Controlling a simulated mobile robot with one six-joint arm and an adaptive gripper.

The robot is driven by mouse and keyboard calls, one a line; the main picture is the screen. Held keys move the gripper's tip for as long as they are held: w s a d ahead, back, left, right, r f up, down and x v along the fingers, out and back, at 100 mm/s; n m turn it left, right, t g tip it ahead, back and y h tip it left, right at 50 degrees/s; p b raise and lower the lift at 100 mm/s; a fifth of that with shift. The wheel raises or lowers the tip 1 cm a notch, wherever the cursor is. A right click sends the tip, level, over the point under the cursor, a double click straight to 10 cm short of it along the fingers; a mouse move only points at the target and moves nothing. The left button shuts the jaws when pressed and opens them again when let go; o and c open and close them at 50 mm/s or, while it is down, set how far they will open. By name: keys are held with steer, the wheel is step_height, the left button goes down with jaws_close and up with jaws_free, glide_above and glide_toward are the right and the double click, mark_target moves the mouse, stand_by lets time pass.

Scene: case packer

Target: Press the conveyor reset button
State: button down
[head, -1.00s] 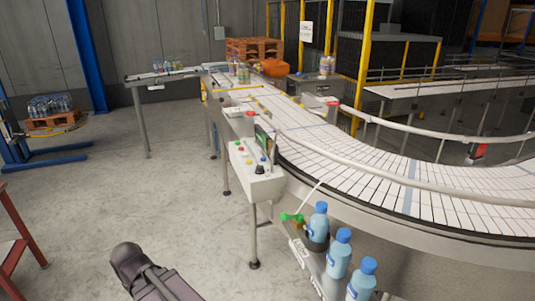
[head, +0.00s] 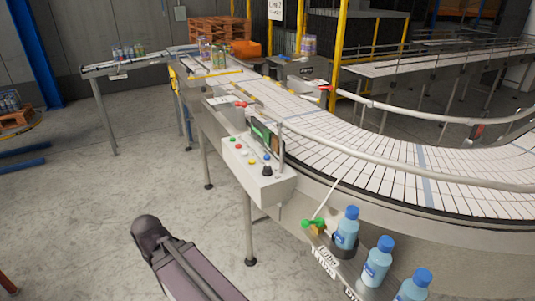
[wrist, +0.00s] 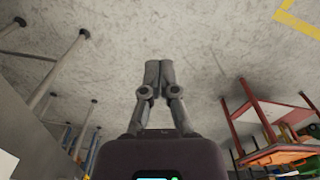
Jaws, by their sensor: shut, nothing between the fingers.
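I cannot read labels, so I cannot tell which is the reset button. The box is not clearly identifiable there. The head view shows part of my arm at lower middle, apart from the box, but no fingertips.
A guard rail (head: 360,164) curves along the conveyor. A red-framed table (wrist: 265,120) shows in the wrist view. Floor left of the box is clear.

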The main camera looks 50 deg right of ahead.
steer(key=shift+w, duration=0.25)
steer(key=shift+r, duration=0.1)
steer(key=w+d+r+t+p, duration=0.1)
steer(key=w+d+r+p, duration=0.25)
steer(key=d, duration=0.45)
steer(key=w+d+r+n+t+h+p, duration=0.1)
steer(key=w+d+r+t+p, duration=0.2)
steer(key=d, duration=0.5)
steer(key=w+d+r+p, duration=0.3)
steer(key=w+d+r, duration=0.15)
steer(key=d, duration=0.35)
steer(key=d+r+t+h+p, duration=0.1)
steer(key=d+r, duration=0.4)
steer(key=d, duration=1)
steer(key=s+d+r+t+h+p, duration=0.1)
steer(key=d+r+p, duration=0.5)
steer(key=d, duration=0.9)
steer(key=shift+s+d+r+n+t+h, duration=0.2)
steer(key=shift+n+t+h, duration=0.2)
steer(key=shift+t+h, duration=0.55)
steer(key=shift+f+g+h, duration=0.15)
steer(key=shift+g+h, duration=0.1)
